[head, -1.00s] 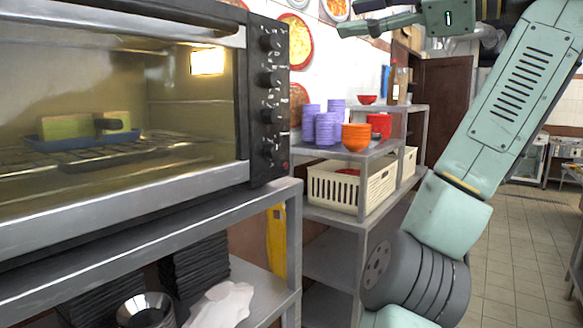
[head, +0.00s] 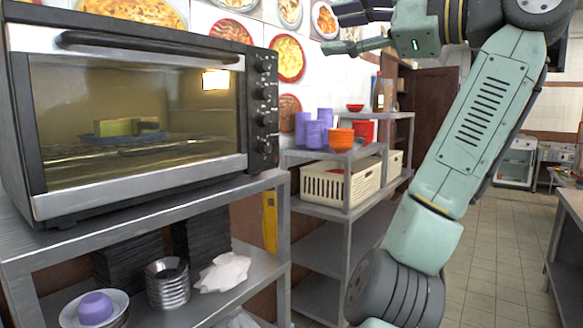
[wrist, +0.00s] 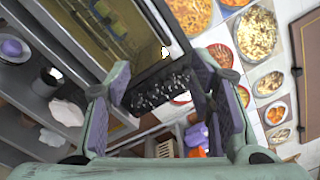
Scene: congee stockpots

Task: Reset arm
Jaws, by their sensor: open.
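My gripper (head: 352,28) is at the top of the head view, pointing left, high in front of the wall pictures. Its fingers are apart with nothing between them. My arm rises on the right side of the head view, bent at the elbow. In the wrist view my gripper (wrist: 165,95) shows its two purple-padded fingers spread, with the oven's knob panel and the shelf behind visible between them. The toaster oven (head: 140,100) stands shut on a metal shelf at left, apart from the gripper.
A metal rack (head: 352,158) holds purple cups (head: 314,134), orange bowls (head: 341,139) and a cream basket (head: 341,184). Below the oven are black trays (head: 201,240), metal bowls (head: 168,290) and a white cloth (head: 224,272). Tiled floor (head: 500,250) is open at right.

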